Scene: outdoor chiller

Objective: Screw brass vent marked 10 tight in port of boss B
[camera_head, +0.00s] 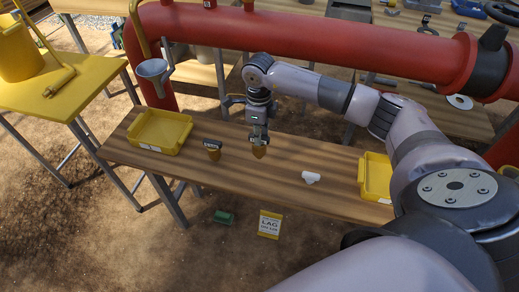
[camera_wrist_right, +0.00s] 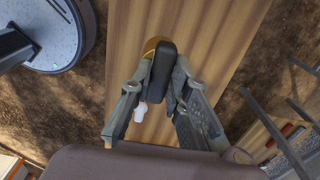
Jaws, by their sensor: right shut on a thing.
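My right gripper (camera_head: 259,137) hangs over the middle of the wooden table and is shut on a brass vent (camera_head: 259,152) with a dark top. In the right wrist view the vent's black top (camera_wrist_right: 162,65) sits between the fingers, with a little of its brass body (camera_wrist_right: 152,44) showing beyond. I cannot read a number on it, nor tell whether it touches the table. A second brass vent (camera_head: 213,154) with a dark, labelled top stands on the table to the left. I cannot make out boss B or its port. My left gripper is not in view.
A yellow tray (camera_head: 160,131) lies at the table's left end, another (camera_head: 376,178) at its right. A white fitting (camera_head: 311,177) lies between. A red pipe (camera_head: 330,45) crosses behind, with a funnel (camera_head: 153,70) beside it. A yellow card (camera_head: 270,224) is in front.

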